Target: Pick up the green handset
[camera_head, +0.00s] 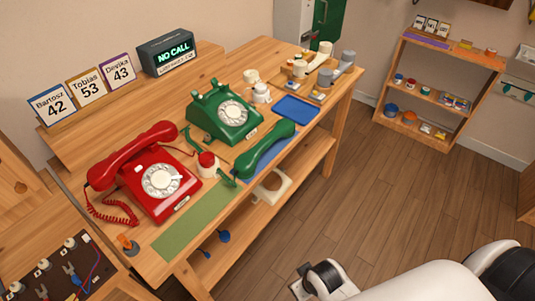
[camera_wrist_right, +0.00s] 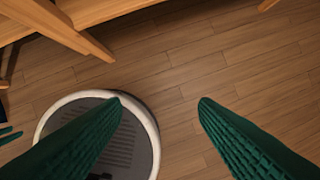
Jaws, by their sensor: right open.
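The green handset (camera_head: 265,149) lies off its phone near the front edge of the table, on a blue mat (camera_head: 274,165). The green dial phone (camera_head: 223,112) stands just behind it with its cradle empty. A green coiled cord (camera_head: 226,180) shows at the handset's near-left end. My right gripper (camera_wrist_right: 161,103) shows in the right wrist view with its two green fingers wide apart and nothing between them. It is over the floor, away from the handset. My left gripper is not in view.
A red phone (camera_head: 160,180) with its handset on stands left of the green one. A small red-topped jar (camera_head: 208,164) stands between them. A green mat (camera_head: 196,222), a blue tray (camera_head: 296,108) and several small containers share the table. Open floor lies in front.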

